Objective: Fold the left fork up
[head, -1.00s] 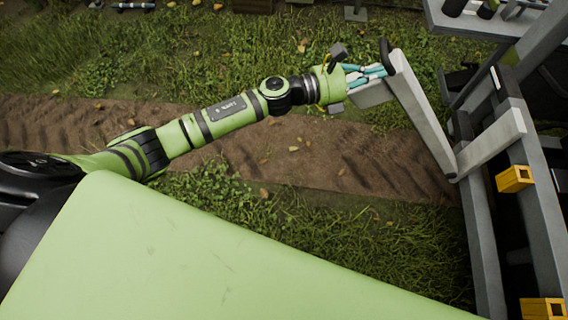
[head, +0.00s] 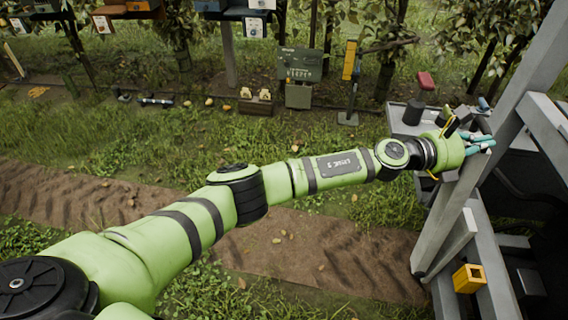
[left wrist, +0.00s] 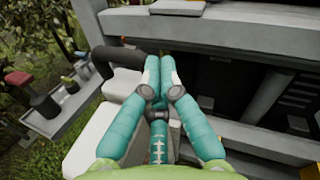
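The left fork (head: 445,218) is a pale grey beam standing steeply at the side of the grey machine frame, its lower end near a hinge. Its pale surface also shows at the lower left in the left wrist view (left wrist: 97,128). A black curved handle (left wrist: 118,60) runs behind the teal fingertips. My left gripper (head: 482,145) is at the fork's upper part, and its teal fingers (left wrist: 156,75) are drawn together at the handle. The exact contact on the handle is hidden by the fingers. My right gripper is in neither view.
A yellow block (head: 468,278) sits on the machine's lower frame. A grey post (head: 538,75) rises at the right. A side shelf (head: 405,118) with dark pots is behind my gripper. Signs and crates stand along the trees at the back. Grass and a dirt track lie open below my arm.

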